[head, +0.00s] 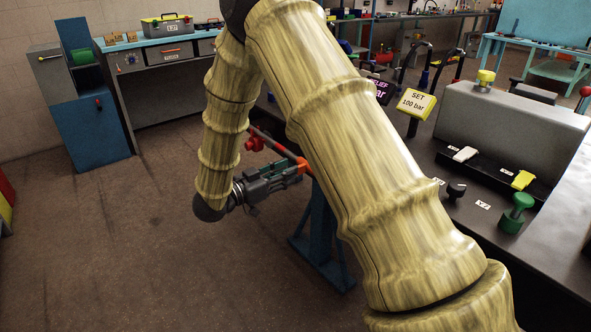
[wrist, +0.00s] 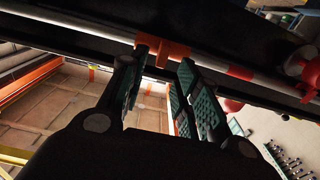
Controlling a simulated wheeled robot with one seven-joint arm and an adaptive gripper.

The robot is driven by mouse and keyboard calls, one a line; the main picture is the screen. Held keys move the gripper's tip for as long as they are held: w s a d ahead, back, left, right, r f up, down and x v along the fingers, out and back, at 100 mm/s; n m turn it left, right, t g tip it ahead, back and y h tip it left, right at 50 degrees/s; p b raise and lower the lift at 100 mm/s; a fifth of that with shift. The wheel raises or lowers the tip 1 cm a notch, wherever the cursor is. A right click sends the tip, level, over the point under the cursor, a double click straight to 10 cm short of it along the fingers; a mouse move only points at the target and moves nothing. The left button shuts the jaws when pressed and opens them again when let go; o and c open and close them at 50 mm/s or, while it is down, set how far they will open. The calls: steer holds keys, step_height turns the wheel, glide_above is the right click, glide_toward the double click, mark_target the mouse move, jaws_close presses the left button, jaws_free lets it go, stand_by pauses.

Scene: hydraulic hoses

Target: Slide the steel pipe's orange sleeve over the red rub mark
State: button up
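The steel pipe (wrist: 215,66) runs slantwise across the top of the wrist view, from upper left down to the right. The orange sleeve (wrist: 168,48) sits around it near the middle, with a tab pointing down toward my gripper. The red rub mark (wrist: 240,72) shows on the pipe to the right of the sleeve, with bare steel between them. My gripper (wrist: 162,64) is open, its green-padded fingers on either side of the tab; I cannot tell whether either touches it. In the head view my gripper (head: 284,177) is beside the orange sleeve (head: 302,166).
A red fitting (wrist: 304,68) is at the pipe's right end in the wrist view. A blue stand (head: 319,230) rises beside my gripper in the head view. The workbench (head: 560,235) is at the right. The floor (head: 130,240) at left is clear.

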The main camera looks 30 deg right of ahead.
steer(key=shift+w+d, duration=0.15)
steer(key=shift+d, duration=1.7)
jaws_close()
